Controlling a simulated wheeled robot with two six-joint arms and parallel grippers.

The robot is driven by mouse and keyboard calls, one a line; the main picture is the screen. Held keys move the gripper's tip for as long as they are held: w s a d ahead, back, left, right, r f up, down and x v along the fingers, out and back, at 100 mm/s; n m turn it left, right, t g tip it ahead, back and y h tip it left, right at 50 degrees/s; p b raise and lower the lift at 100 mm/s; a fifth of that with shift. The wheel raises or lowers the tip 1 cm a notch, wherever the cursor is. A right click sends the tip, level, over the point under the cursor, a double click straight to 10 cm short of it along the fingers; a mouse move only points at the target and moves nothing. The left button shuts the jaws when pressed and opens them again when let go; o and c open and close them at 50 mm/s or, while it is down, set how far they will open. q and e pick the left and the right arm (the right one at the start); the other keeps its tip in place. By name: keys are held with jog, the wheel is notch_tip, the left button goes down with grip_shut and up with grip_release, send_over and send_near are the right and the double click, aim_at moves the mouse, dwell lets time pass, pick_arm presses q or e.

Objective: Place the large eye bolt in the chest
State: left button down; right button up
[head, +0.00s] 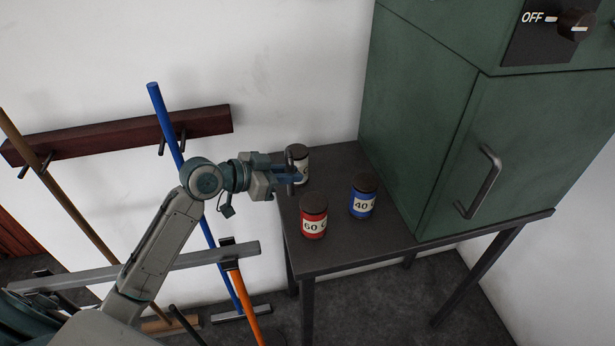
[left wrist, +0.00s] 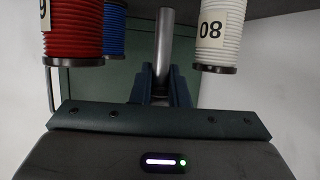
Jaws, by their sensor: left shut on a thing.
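My left gripper (head: 287,176) is above the left edge of a dark table, beside a white spool. In the left wrist view, its blue fingers (left wrist: 161,85) are shut on a plain grey metal rod (left wrist: 164,42), which seems to be the shank of the large eye bolt. In the head view, a dark upright piece (head: 290,161) shows at the fingertips. I cannot make out the eye of the bolt. No chest is recognisable in either view. My right gripper is not in view.
The dark table (head: 330,250) bears a red spool (head: 313,222) marked 60, a blue spool (head: 362,202) marked 40, the white spool (head: 302,158) and a large green cabinet (head: 500,150). Left stand a blue pole (head: 155,105), an orange handle (head: 243,295) and a wall rack (head: 110,137).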

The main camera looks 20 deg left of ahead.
pick_arm(q)
jog(key=w+d+f+p, duration=0.2)
jog(key=w+d+f, duration=0.1)
jog(key=shift+w+d+f, duration=0.1)
jog(key=shift+d+f, duration=0.05)
jog(key=shift+f, duration=0.05)
jog(key=shift+f+p, duration=0.25)
jog(key=shift+p, duration=0.05)
jog(key=shift+f, duration=0.25)
jog(key=c, duration=1.4)
grip_release()
jog(key=shift+r, duration=0.1)
